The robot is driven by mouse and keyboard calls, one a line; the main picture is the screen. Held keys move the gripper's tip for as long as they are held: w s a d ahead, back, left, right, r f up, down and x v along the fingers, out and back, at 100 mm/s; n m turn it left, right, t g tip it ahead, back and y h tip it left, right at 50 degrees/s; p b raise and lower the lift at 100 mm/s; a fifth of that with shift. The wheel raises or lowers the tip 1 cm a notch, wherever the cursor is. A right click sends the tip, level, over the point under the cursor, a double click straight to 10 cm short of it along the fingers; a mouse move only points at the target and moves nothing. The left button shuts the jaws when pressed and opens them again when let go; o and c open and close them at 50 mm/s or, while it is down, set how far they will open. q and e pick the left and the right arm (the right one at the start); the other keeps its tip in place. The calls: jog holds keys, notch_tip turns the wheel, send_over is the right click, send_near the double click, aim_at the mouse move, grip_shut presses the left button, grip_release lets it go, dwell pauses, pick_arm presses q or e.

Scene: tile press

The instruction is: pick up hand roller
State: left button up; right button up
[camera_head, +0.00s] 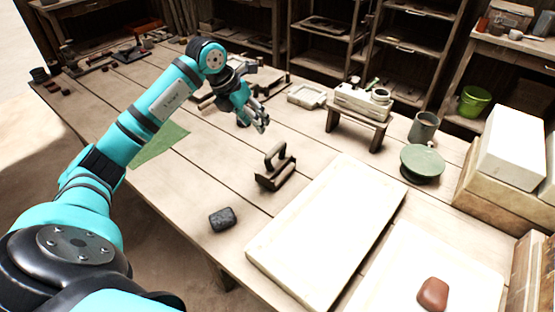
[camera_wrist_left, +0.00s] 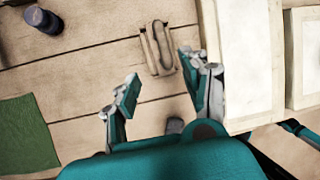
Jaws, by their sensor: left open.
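The hand roller appears to be the dark brown object with a raised handle (camera_head: 275,168) on the wooden table, just left of the large pale board. In the left wrist view it (camera_wrist_left: 157,48) lies just beyond the fingertips, a long rounded part inside a brown frame. My left gripper (camera_head: 262,124) is open and empty above the table, behind and slightly left of the roller in the head view. Its spread fingers (camera_wrist_left: 160,68) show in the left wrist view, apart from the roller. My right gripper does not show.
A pale board (camera_head: 325,230) lies right of the roller. A dark stone-like block (camera_head: 222,219) lies in front of it and a green cloth (camera_head: 160,145) to its left. A small bench (camera_head: 357,120) stands behind. A dark cylinder (camera_wrist_left: 43,20) shows in the wrist view.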

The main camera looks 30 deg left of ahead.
aim_at(274, 148)
pick_arm(q)
jog(key=x, duration=0.4)
jog(key=p+x, duration=0.1)
jog(key=x, duration=0.4)
jog(key=p+x, duration=0.1)
jog(key=x, duration=0.4)
jog(key=shift+d+r, duration=0.15)
jog(key=shift+d, duration=0.25)
jog(key=shift+w+f, duration=0.25)
jog(key=shift+f, duration=0.1)
jog(key=shift+c, duration=0.2)
grip_shut()
